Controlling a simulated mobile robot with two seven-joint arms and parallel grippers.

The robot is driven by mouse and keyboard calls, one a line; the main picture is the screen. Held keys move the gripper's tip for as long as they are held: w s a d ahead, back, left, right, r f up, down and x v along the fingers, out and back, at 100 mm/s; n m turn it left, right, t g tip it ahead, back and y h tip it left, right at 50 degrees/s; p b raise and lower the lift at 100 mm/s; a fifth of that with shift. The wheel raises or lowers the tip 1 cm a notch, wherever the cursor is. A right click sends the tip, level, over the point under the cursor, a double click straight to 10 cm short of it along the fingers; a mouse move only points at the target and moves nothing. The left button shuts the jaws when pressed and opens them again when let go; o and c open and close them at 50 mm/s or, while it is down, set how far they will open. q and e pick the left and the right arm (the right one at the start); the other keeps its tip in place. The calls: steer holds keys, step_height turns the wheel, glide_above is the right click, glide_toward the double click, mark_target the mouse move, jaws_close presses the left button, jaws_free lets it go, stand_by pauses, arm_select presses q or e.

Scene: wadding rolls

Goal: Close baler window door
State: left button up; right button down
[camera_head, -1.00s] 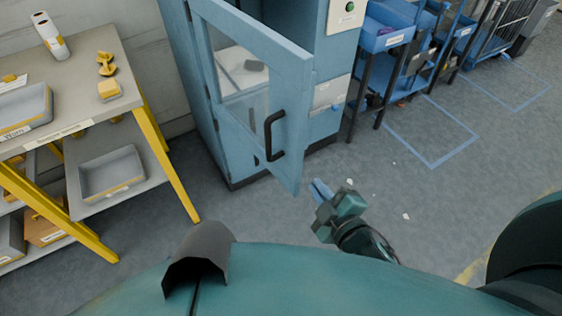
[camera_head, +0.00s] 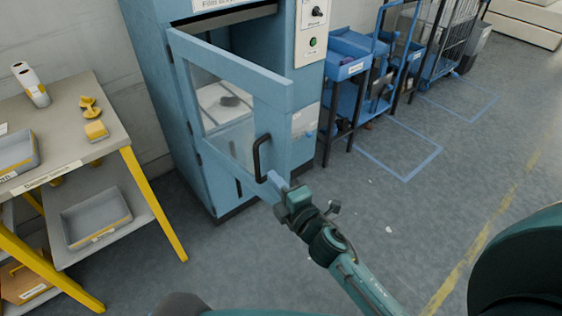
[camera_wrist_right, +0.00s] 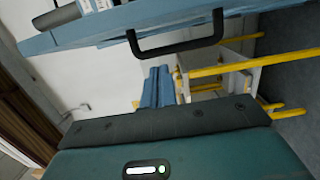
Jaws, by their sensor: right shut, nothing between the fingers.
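The baler window door (camera_head: 225,85) is a blue framed door with a clear pane, standing partly open from the blue baler cabinet (camera_head: 155,75), hinged on its left. Its black handle (camera_head: 259,158) is on the free edge side; the handle also shows in the right wrist view (camera_wrist_right: 178,42), above the fingers. My right gripper (camera_head: 276,182) is shut and empty, with its fingertips close to the door's lower free corner, just below the handle. I cannot tell whether they touch. The shut fingers also show in the right wrist view (camera_wrist_right: 158,86). My left gripper is not in view.
A grey table with yellow legs (camera_head: 120,140) stands at the left, holding grey bins and yellow parts. Blue carts (camera_head: 345,75) stand right of the baler. The floor in front and to the right is mostly clear, with small white scraps.

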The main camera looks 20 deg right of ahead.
mark_target(282, 164)
steer(key=x, duration=0.3)
steer(key=shift+w+r, duration=0.1)
steer(key=shift+w, duration=0.25)
steer(key=shift+w+d+p, duration=0.25)
steer(key=shift+w+d, duration=0.05)
steer(key=shift+d, duration=0.55)
steer(key=shift+w+d+p, duration=0.25)
steer(key=shift+w+d, duration=0.05)
steer(key=shift+d, duration=0.6)
